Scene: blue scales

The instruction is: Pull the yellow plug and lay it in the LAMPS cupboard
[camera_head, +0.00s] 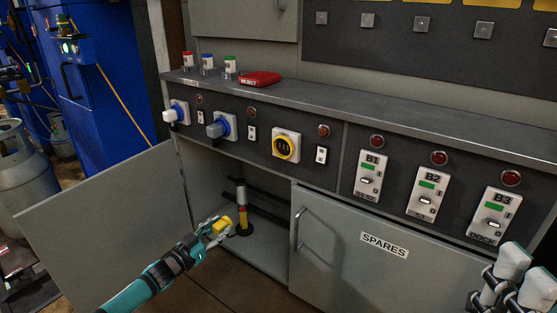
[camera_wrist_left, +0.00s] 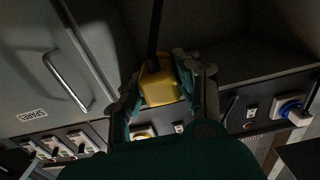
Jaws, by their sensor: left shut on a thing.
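My left gripper (camera_head: 218,226) is shut on the yellow plug (camera_head: 222,224), low in front of the open cupboard (camera_head: 265,255). In the left wrist view the plug (camera_wrist_left: 158,86) sits between both fingers, with a black cable running from it. The yellow-ringed socket (camera_head: 286,146) on the panel above is empty. A post with yellow and red bands (camera_head: 242,212) stands inside the cupboard, just beyond the plug. I see no LAMPS label. My right gripper (camera_head: 510,278) is at the lower right corner, partly cut off; its opening is unclear.
The open cupboard door (camera_head: 100,235) swings out on the left. The SPARES door (camera_head: 345,260) is closed on the right, with a bar handle (camera_head: 299,228). A red REJECT box (camera_head: 260,78) lies on the ledge.

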